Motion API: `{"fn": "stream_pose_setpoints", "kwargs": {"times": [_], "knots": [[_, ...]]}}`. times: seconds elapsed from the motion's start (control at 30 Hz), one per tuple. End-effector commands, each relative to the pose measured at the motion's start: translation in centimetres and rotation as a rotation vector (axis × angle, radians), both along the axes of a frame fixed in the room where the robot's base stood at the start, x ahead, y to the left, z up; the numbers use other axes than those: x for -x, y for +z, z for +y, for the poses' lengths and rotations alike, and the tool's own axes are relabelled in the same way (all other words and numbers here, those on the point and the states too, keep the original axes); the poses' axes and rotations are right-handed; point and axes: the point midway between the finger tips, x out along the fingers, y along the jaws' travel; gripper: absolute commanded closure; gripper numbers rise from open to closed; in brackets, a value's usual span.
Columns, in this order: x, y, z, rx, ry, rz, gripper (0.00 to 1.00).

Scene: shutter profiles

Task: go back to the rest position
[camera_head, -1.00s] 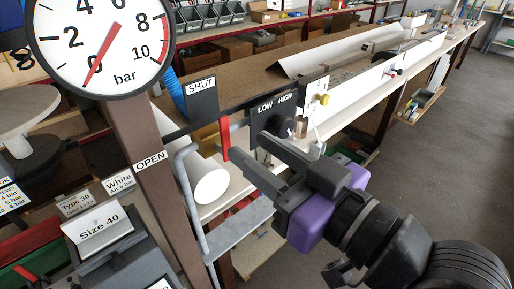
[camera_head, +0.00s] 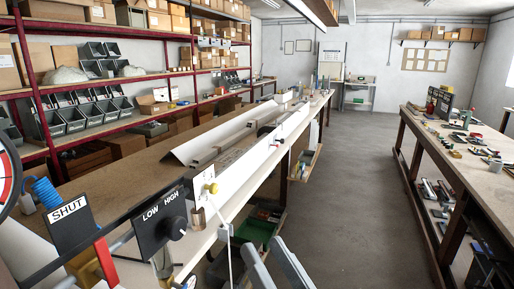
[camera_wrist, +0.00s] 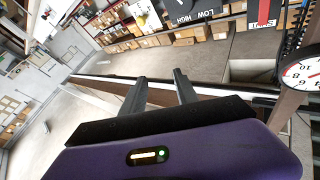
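My gripper (camera_wrist: 160,78) shows in the wrist view with its two dark fingers apart and nothing between them. Its purple body (camera_wrist: 180,155) fills the bottom of that view. In the head view, two grey bars at the bottom edge look like its fingers (camera_head: 272,258), apart from each other and in front of the bench. The rest of the arm is out of the head view. The black LOW/HIGH knob panel (camera_head: 161,218) stands to the left of the fingers, with no contact visible.
A blue-hosed SHUT sign (camera_head: 68,212) and red lever (camera_head: 104,262) are at lower left. A gauge shows at the right in the wrist view (camera_wrist: 303,74). The long bench (camera_head: 130,200) has white profiles on it. A second workbench (camera_head: 470,165) stands right. The aisle floor (camera_head: 345,190) is clear.

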Motion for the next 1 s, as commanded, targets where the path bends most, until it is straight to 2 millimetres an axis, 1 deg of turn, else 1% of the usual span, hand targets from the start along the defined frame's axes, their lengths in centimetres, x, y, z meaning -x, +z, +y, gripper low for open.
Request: {"fn": "stream_pose_setpoints", "kwargs": {"times": [0.03,0.1,0.2,0.27,0.37,0.4,0.57,0.7,0.9,1.0], "knots": [[0.6,-2.0,-1.7,-0.005,-0.053,0.022,0.64],[1.6,-4.1,-3.9,-0.008,-0.122,0.037,0.64],[3.5,-6.8,-6.7,0.004,-0.212,0.056,0.64],[4.9,-8.4,-8.2,0.017,-0.26,0.068,0.64],[7.4,-10.8,-10.5,0.049,-0.33,0.091,0.64],[8.5,-11.7,-11.4,0.064,-0.355,0.1,0.64],[13.3,-14.9,-14.1,0.142,-0.432,0.146,0.64],[17.8,-17.3,-15.8,0.221,-0.472,0.204,0.64],[24.3,-20.6,-17.4,0.342,-0.492,0.331,0.64],[27.0,-22.2,-17.9,0.383,-0.49,0.408,0.64]]}}
